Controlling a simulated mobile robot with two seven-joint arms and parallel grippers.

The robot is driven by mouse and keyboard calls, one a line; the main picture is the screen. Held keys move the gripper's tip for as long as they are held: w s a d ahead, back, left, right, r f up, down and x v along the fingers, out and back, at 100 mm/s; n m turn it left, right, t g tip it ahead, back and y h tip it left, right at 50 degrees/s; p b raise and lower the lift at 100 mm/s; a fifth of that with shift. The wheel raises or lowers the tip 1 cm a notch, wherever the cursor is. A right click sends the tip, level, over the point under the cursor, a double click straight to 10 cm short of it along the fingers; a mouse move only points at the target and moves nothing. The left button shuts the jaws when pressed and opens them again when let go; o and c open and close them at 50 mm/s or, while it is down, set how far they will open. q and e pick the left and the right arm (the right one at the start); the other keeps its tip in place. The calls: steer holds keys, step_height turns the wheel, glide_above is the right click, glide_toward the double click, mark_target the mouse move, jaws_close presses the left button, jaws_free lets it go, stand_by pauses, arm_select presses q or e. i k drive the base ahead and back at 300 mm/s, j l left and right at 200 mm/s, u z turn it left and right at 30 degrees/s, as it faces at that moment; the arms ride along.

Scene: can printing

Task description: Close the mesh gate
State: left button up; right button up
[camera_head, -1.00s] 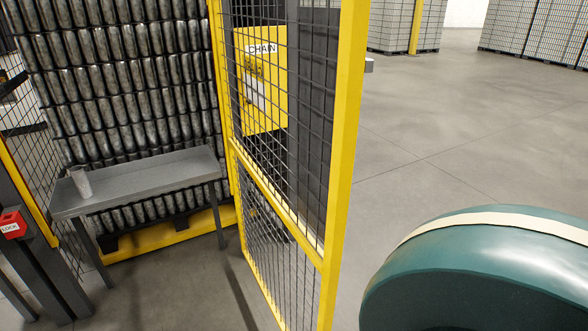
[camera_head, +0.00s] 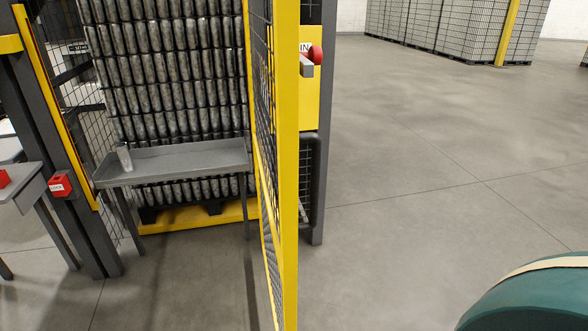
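The mesh gate (camera_head: 286,165) has a yellow frame and dark wire mesh. It stands open, swung out toward me, and I see it almost edge-on in the middle of the head view. A dark grey post (camera_head: 75,160) with a red lock box (camera_head: 61,187) stands at the left of the opening, apart from the gate. A small grey bracket with a red knob (camera_head: 315,55) shows beside the gate's upper right edge. Neither of my grippers is in view. A dark green rounded shape with a cream stripe fills the lower right corner; I cannot tell what it is.
A grey metal table (camera_head: 185,160) holding one can (camera_head: 124,158) stands inside the opening, before tall stacked cans (camera_head: 170,80). Another grey table (camera_head: 25,185) is at the left edge. The grey floor (camera_head: 420,190) at right is clear; pallets (camera_head: 440,30) stand far back.

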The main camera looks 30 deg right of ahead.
mark_target(282, 217)
steer(key=l, duration=0.9)
steer(key=i+l, duration=0.1)
steer(key=l, duration=0.8)
steer(key=l+u, duration=0.4)
steer(key=u, duration=0.25)
